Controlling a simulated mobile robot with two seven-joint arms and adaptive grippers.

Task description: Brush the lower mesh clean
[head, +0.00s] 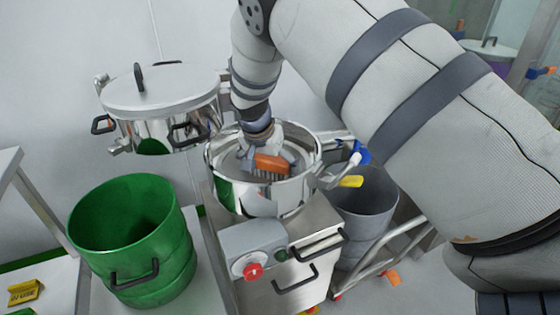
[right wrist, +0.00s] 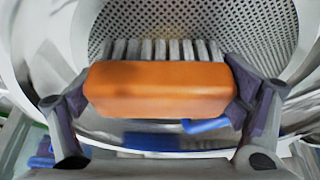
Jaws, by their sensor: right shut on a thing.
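My right gripper (head: 269,158) reaches down into the open steel drum and is shut on an orange-backed brush (head: 271,163). In the right wrist view the orange block (right wrist: 160,88) sits between the two dark fingers of the gripper (right wrist: 160,100). Its grey bristles (right wrist: 165,50) point towards the perforated lower mesh (right wrist: 265,28) inside the steel rim. I cannot tell whether the bristles touch the mesh. In the head view the mesh (head: 231,165) is partly hidden by the gripper and brush. My left gripper is not in view.
A lidded steel vessel (head: 160,88) hangs at the back left. A green bin (head: 130,235) stands left of the steel cabinet (head: 290,285), and a grey bin (head: 365,220) stands right. The control box (head: 252,250) has a red button. A yellow object (head: 351,181) sits beside the drum.

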